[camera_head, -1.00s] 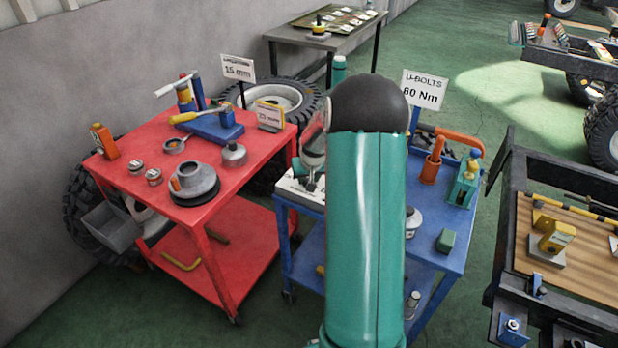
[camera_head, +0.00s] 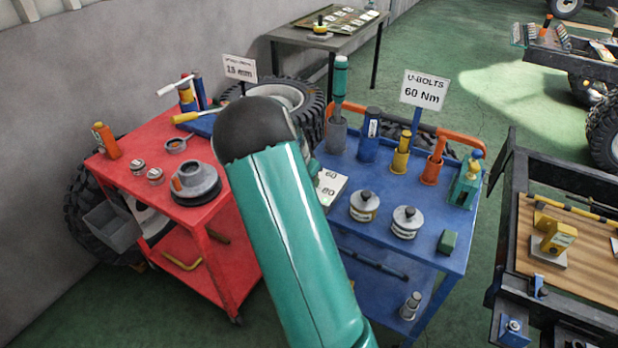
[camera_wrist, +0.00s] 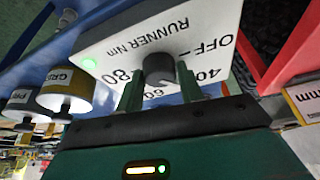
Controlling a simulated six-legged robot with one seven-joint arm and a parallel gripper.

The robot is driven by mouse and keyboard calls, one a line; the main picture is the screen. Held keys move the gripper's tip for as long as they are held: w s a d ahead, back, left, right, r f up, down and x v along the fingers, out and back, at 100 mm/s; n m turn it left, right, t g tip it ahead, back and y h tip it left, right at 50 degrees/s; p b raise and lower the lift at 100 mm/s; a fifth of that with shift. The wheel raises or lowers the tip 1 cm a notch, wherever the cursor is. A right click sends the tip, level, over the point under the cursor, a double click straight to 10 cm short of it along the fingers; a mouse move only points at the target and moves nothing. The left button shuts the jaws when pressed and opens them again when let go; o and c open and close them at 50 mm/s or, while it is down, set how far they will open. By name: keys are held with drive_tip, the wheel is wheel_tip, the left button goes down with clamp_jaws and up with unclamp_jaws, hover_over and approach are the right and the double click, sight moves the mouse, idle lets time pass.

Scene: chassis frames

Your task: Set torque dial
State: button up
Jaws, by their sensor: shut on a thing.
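The torque dial is a dark round knob (camera_wrist: 158,67) on a white panel (camera_wrist: 120,45) lettered "RUNNER Nm", with OFF, 40, 60 and 80 around it, seen upside down in the wrist view. A green light glows on the panel near the 80. My gripper (camera_wrist: 159,80) has its two green fingers on either side of the knob, shut on it. Where the knob points is too dark to read. In the head view, only an edge of the panel (camera_head: 331,186) shows on the blue cart; my arm hides the knob and gripper.
A sign (camera_head: 425,90) on the blue cart (camera_head: 385,180) reads "U-BOLTS 60 Nm". Lidded tins (camera_head: 364,205), upright tools and a green block (camera_head: 447,241) stand right of the panel. A red cart (camera_head: 220,255) with tools stands close on the left.

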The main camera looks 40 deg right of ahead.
drive_tip(key=m+g, duration=0.1)
drive_tip(key=m, duration=0.3)
drive_tip(key=m+g, duration=0.1)
drive_tip(key=m, duration=0.1)
drive_tip(key=shift+w+g, duration=0.25)
drive_tip(key=shift+g, duration=0.05)
drive_tip(key=m+g+y, duration=0.1)
drive_tip(key=m, duration=0.2)
drive_tip(key=m+y, duration=0.1)
drive_tip(key=m, duration=0.2)
drive_tip(key=shift+w+d+m+g, duration=0.1)
drive_tip(key=shift+m+g, duration=0.3)
drive_tip(key=o, duration=1)
drive_tip(key=shift+f, duration=0.1)
drive_tip(key=v, duration=1.4)
